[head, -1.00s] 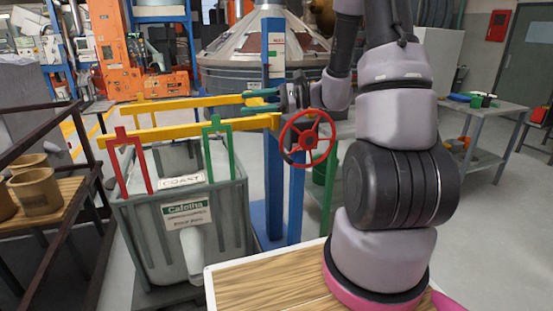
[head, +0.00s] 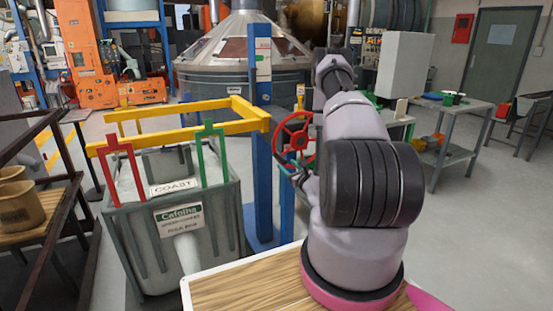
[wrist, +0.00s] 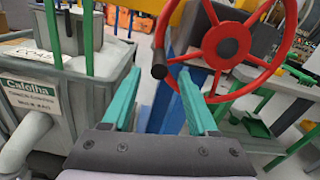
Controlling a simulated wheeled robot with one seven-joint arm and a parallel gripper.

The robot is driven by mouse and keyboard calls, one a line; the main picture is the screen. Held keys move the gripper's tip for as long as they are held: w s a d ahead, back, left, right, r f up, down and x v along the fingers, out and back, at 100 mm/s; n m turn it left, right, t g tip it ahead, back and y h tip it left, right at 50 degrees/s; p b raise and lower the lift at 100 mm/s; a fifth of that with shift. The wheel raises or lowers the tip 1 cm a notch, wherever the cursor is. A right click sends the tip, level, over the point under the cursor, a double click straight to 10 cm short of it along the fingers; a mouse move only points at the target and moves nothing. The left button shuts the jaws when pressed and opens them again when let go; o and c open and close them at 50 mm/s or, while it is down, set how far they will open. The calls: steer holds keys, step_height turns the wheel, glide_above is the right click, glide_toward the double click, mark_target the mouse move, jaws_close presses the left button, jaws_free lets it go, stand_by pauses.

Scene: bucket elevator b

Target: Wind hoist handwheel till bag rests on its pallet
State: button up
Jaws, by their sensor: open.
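The red handwheel (head: 296,138) is on the blue hoist post (head: 262,80). It fills the upper right of the wrist view (wrist: 228,48), with a black knob (wrist: 159,71) on its rim. My gripper (wrist: 160,72) is open. Its teal fingers are below the wheel, with the knob between the fingertips in the picture; contact cannot be told. The grey-green, box-shaped body labelled Cafolha (head: 215,215), seemingly the bag, is under the yellow forks (head: 180,133). Red (head: 110,170) and green (head: 198,158) loops reach up to the forks. Its underside and any pallet are not clearly visible.
A wooden-topped surface (head: 245,285) is in front, beside my arm's base. A dark rack with pots (head: 22,205) stands at left. Grey tables (head: 455,108) stand at right, with free floor between. A green object (wrist: 257,127) lies right of the fingers.

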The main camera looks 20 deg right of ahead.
mark_target(277, 158)
steer(key=w, duration=0.9)
steer(key=shift+a, duration=0.2)
jaws_close()
steer(key=shift+s+a+f, duration=0.1)
steer(key=shift+a, duration=0.15)
stand_by(0.8)
